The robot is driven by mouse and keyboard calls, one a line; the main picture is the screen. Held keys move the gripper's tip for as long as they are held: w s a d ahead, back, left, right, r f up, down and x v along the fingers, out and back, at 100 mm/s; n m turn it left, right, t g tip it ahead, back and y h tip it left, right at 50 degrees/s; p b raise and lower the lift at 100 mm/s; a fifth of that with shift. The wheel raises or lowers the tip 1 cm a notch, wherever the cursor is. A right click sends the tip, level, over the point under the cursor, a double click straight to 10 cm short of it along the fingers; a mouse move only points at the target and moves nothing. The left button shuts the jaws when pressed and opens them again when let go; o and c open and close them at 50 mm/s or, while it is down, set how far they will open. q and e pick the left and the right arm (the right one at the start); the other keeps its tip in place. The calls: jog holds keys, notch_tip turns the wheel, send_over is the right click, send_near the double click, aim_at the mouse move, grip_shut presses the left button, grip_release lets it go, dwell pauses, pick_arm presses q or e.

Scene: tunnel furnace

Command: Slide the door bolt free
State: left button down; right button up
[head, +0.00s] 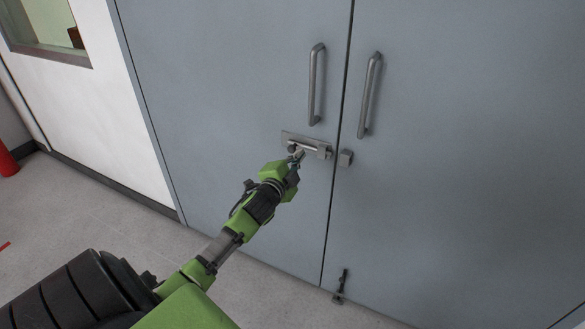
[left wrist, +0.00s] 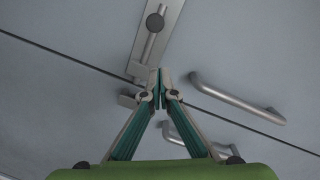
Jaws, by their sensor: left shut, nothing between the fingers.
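The door bolt (head: 310,146) is a metal rod with a dark round knob, on a plate on the left grey door; it also shows in the left wrist view (left wrist: 147,48). The knob (left wrist: 155,22) is at the plate end away from the seam. The keeper (head: 345,158) sits on the right door, across the seam (left wrist: 128,101). The rod appears to stop short of the keeper, with no rod visible across the seam. My left gripper (left wrist: 160,76) is shut and empty, its tips beside the seam end of the plate; whether they touch it is unclear. My right gripper is out of view.
Two vertical bar handles stand out from the doors above the bolt, one on the left door (head: 316,84) and one on the right door (head: 370,95). A small dark floor fitting (head: 340,287) is low by the seam.

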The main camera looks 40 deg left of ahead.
pick_arm(q)
jog(key=v, duration=0.6)
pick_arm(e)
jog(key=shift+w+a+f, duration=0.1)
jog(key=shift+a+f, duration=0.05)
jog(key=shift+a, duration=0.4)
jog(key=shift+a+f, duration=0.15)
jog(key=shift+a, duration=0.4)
pick_arm(q)
jog(key=shift+s, duration=0.1)
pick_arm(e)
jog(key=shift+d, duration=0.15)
